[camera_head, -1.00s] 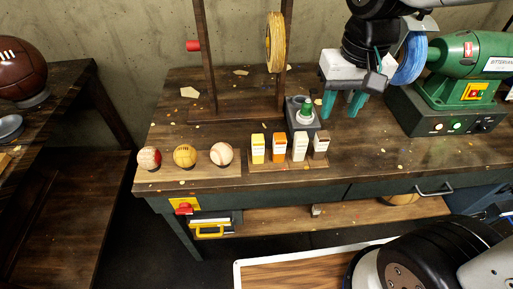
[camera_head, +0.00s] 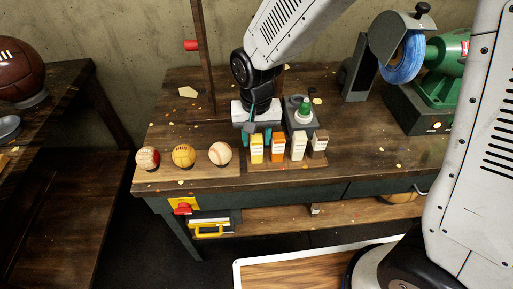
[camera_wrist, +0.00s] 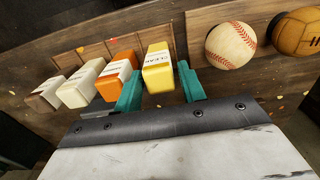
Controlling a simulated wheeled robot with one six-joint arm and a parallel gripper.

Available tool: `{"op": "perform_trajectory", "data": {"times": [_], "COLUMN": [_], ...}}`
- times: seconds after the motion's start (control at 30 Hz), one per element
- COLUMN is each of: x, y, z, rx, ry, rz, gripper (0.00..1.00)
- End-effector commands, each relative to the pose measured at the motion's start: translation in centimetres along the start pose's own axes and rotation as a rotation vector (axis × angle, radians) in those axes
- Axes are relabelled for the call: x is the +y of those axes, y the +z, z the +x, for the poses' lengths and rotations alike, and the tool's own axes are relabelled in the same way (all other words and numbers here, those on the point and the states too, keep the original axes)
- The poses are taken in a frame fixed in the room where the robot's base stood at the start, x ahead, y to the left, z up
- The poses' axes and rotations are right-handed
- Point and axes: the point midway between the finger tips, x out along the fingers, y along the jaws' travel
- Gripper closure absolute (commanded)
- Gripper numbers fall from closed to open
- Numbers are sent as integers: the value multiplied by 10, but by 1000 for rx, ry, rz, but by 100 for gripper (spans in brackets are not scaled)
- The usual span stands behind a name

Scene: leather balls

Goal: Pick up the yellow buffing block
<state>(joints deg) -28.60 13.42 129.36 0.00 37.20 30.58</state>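The yellow buffing block (camera_head: 257,149) stands upright at the left end of a row of blocks on a wooden board on the workbench. It also shows in the wrist view (camera_wrist: 157,70), with lettering on its side. My gripper (camera_head: 258,135) is just behind and above it, pointing down. In the wrist view my gripper (camera_wrist: 160,88) is open, with one teal finger on each side of the yellow block's near end. I cannot tell whether either finger touches it. The left finger in that view is close to the orange block (camera_wrist: 117,77).
The orange block (camera_head: 278,150), a white block (camera_head: 298,147) and a brown-topped block (camera_head: 319,145) stand to the right. A baseball (camera_head: 221,154), a yellow ball (camera_head: 184,156) and a red-and-white ball (camera_head: 148,158) sit to the left. A green-capped bottle (camera_head: 304,108) stands behind.

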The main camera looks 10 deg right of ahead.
Motion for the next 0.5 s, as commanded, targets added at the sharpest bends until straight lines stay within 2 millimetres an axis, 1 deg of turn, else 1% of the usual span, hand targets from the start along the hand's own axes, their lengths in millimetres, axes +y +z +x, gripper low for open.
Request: {"op": "perform_trajectory", "data": {"times": [0.03,0.1,0.2,0.47,0.5], "x": [1,1,1,0,0], "y": [1,1,0,0,0], "z": [9,19,28,31,31], "rx": [-4,-3,-2,0,0], "ry": [3,2,1,0,0], "rz": [0,0,0,0,0], "gripper": [60,60,60,60,68]}}
